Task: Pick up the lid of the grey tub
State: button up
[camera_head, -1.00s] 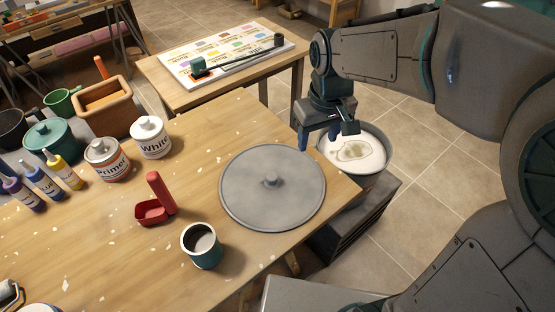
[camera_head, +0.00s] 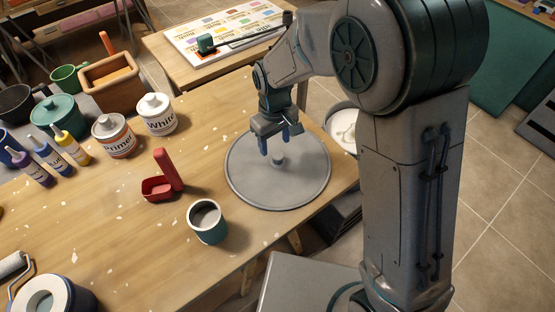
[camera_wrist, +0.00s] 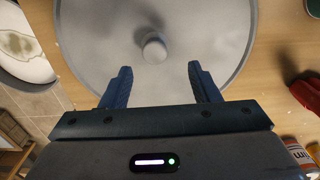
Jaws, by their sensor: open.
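The grey round lid (camera_head: 262,187) lies flat on the wooden table near its right corner, with a small knob (camera_head: 278,160) at its middle. My gripper (camera_head: 276,145) is above the lid, its blue fingers pointing down near the knob. In the wrist view my gripper (camera_wrist: 158,88) is open and empty. There the lid (camera_wrist: 95,45) fills the upper middle, and the knob (camera_wrist: 154,48) lies beyond the fingertips, between their lines. The grey tub (camera_head: 342,125) stands off the table's right edge, uncovered, with pale contents, partly hidden by my arm.
A dark teal cup (camera_head: 208,228) and a red scoop-like holder (camera_head: 160,189) stand left of the lid. White (camera_head: 158,116) and Primer (camera_head: 114,138) cans stand farther left. A second table (camera_head: 170,68) with a colour chart is behind.

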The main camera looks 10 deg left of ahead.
aim_at(277, 155)
jog(key=shift+w+d+f+p, duration=0.15)
jog(key=shift+f+p, duration=0.25)
jog(key=shift+f, duration=0.95)
jog(key=shift+w+d+f+p, duration=0.15)
jog(key=shift+f+p, duration=0.2)
jog(key=shift+f, duration=1)
jog(key=shift+s, duration=0.1)
jog(key=c, duration=1.1)
